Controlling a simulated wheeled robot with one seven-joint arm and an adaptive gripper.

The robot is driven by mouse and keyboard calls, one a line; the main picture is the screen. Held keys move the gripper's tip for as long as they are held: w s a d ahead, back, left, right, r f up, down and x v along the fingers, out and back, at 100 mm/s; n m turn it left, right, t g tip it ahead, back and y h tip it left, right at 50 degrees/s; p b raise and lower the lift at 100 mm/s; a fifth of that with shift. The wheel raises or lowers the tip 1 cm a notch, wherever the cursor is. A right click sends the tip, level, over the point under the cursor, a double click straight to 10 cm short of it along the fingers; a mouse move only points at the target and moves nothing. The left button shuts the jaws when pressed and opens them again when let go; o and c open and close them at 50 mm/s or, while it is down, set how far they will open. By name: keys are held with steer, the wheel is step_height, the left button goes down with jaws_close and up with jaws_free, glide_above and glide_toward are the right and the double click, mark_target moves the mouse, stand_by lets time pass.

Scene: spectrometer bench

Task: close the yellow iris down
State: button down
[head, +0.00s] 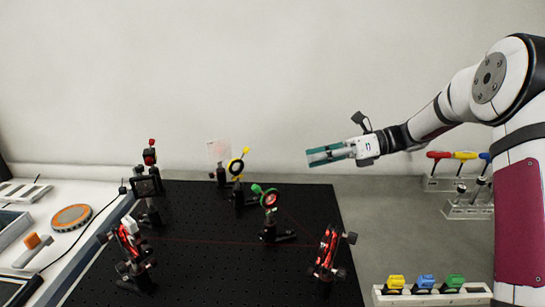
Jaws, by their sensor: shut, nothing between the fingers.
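The size of the iris opening is too small to tell.
A green-levered iris (270,199) stands in front, with red-faced mounts (328,247) and (130,238) nearer on the breadboard (210,275). A pale card (218,152) stands behind. Coloured-handled drivers (464,156) and a block rack (425,284) stand at right.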

steer(key=r+p+x, duration=0.1)
steer(key=r+x, duration=0.2)
steer(key=x, duration=0.9)
steer(key=shift+w+a+f+p, duration=0.4)
steer(key=shift+w+a, duration=0.15)
steer(key=shift+a, duration=0.2)
steer(key=shift+r, duration=0.15)
steer(key=shift+r+h, duration=0.15)
steer(key=shift+h, duration=0.15)
